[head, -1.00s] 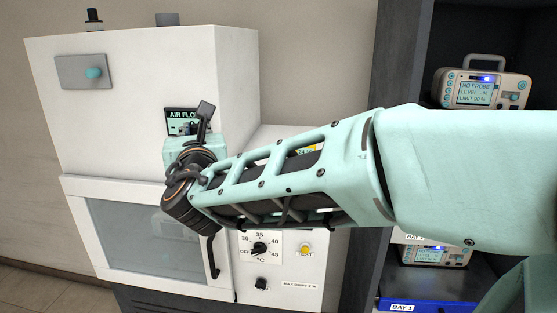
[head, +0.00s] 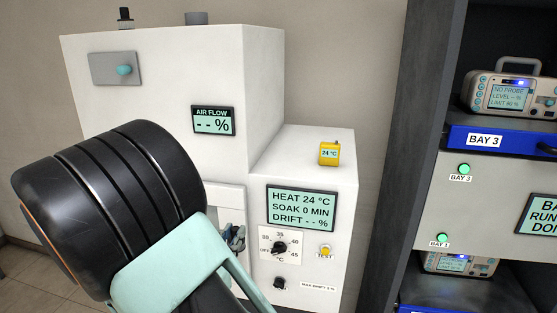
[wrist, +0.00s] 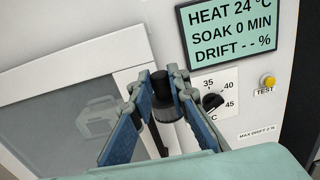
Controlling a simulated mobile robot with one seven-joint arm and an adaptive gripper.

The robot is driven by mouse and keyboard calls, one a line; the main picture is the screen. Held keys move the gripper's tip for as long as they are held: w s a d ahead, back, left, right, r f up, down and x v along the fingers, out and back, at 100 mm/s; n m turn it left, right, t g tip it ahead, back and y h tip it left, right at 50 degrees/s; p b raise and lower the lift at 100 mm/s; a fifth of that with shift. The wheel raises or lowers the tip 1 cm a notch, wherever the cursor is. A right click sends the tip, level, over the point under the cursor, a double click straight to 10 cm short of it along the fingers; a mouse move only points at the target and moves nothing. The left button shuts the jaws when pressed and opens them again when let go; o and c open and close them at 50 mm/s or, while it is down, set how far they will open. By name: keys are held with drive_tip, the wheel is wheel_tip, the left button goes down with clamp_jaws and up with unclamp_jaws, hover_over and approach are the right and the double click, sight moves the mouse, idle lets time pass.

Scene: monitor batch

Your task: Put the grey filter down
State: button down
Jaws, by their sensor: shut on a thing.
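My gripper (wrist: 160,77) has two blue fingers and is shut on the grey filter (wrist: 167,112). In the head view my gripper (head: 234,238) is small and partly hidden behind my dark arm link. The filter cannot be made out there.
The white cabinet (head: 160,80) has an AIR FLOW display (head: 213,120) reading "-- %", a HEAT display (head: 300,209) and a dial (head: 280,247). A yellow cube (head: 330,154) sits on its lower top, otherwise clear. A dark shelf at right holds monitors (head: 505,93) and a blue tray (head: 490,139).

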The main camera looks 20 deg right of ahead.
wheel_tip(320, 180, down, 13)
drive_tip(key=s+m+g+h, duration=0.2)
drive_tip(key=h, duration=0.1)
drive_tip(key=shift+m+g, duration=0.3)
drive_tip(key=shift+g, duration=0.1)
drive_tip(key=shift+a+r, duration=0.15)
